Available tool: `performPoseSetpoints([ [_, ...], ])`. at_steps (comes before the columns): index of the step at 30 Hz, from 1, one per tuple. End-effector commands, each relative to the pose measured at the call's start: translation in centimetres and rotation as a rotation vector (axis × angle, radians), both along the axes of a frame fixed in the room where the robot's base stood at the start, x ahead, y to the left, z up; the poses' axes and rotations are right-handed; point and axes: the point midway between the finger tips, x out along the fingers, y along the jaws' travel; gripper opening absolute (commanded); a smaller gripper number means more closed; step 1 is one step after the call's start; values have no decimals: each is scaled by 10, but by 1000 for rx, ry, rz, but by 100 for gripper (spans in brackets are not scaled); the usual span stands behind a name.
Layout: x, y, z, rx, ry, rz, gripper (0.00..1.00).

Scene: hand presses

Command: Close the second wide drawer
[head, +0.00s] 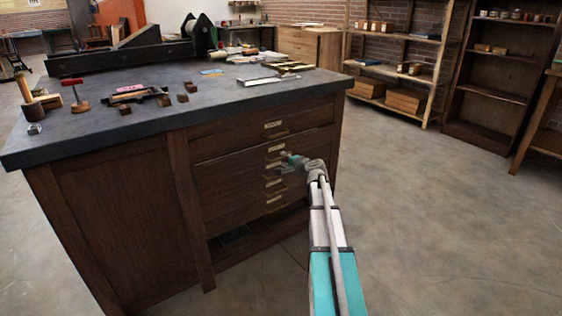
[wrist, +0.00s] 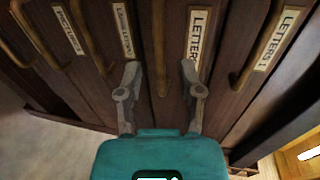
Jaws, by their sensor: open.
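The dark wooden cabinet has a stack of wide drawers with brass label plates and bar handles. The second wide drawer (head: 232,166) lies below the top drawer (head: 232,131) and seems to stand slightly forward of its neighbours. My gripper (head: 291,160) is in front of the drawer stack. In the wrist view my gripper (wrist: 160,72) is open, with its fingers on either side of the second drawer's handle (wrist: 159,45). I cannot tell whether they touch the drawer front.
The cabinet's dark top (head: 170,92) carries small tools and blocks, with a black press (head: 128,52) at the back. Shelves (head: 400,60) stand along the back wall. The floor (head: 440,210) right of the cabinet is clear.

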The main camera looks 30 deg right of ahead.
Motion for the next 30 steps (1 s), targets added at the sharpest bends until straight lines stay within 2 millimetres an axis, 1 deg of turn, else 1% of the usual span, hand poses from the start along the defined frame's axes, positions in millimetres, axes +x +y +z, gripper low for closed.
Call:
performPoseSetpoints([
  [1,8,-1,-3,0,0,0,48],
  [7,24,0,-6,0,0,-2,48],
  [12,28,1,-6,1,0,-2,48],
  [20,28,2,-6,1,0,-1,48],
  [23,28,2,-6,1,0,-1,32],
  [24,28,2,-6,1,0,-1,24],
  [28,28,2,-6,1,0,-1,0],
  [30,28,2,-6,1,0,-1,0],
])
